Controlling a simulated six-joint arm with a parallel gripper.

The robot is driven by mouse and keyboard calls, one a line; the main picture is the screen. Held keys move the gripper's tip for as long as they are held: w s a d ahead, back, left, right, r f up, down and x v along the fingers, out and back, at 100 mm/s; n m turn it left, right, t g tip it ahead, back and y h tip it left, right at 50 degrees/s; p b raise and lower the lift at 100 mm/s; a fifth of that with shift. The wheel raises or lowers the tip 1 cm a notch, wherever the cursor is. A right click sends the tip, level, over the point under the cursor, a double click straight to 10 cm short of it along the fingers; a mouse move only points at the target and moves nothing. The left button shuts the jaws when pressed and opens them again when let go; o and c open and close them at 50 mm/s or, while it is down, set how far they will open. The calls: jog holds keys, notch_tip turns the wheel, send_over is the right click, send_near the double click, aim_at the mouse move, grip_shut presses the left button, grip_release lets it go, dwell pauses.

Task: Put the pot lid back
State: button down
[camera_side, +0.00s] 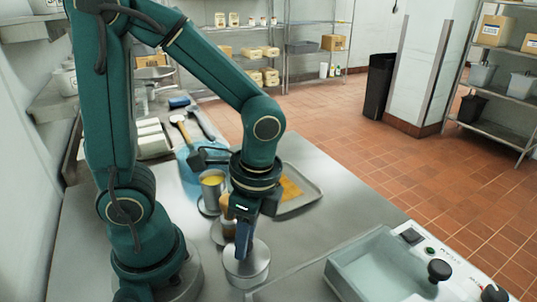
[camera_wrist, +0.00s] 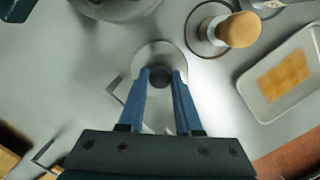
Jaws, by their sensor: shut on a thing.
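A small silver round pot (camera_side: 247,274) with a flat top stands on the steel counter at the front centre of the side view. The pale metal lid (camera_wrist: 155,53) has a dark round knob (camera_wrist: 160,76), seen in the wrist view. My gripper (camera_wrist: 161,77) points down, with its blue fingers shut on that knob. In the side view my gripper (camera_side: 243,247) meets the top of the pot. A thin handle (camera_wrist: 120,87) sticks out at the left beneath the lid. I cannot tell whether the lid touches the pot rim all round.
A tray (camera_side: 313,200) with an orange-brown sheet lies behind to the right. A wooden-handled tool (camera_wrist: 240,29) stands on a round base close by. A cup of yellow contents (camera_side: 212,182) is behind. A basin with dark knobs (camera_side: 385,275) fills the front right.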

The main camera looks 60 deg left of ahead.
aim_at(251, 243)
jog(key=shift+f, duration=0.3)
jog(key=shift+f, duration=0.25)
jog(key=c, duration=0.6)
grip_release()
jog(key=shift+r, duration=0.15)
notch_tip(251, 243, up, 10)
jog(key=w+n+t+h, duration=0.1)
jog(key=n+t, duration=0.5)
jog(key=n, duration=0.3)
jog(key=shift+a+r+t, duration=0.2)
jog(key=shift+a+t, duration=0.1)
jog(key=shift+t, duration=0.1)
jog(key=shift+w, duration=0.1)
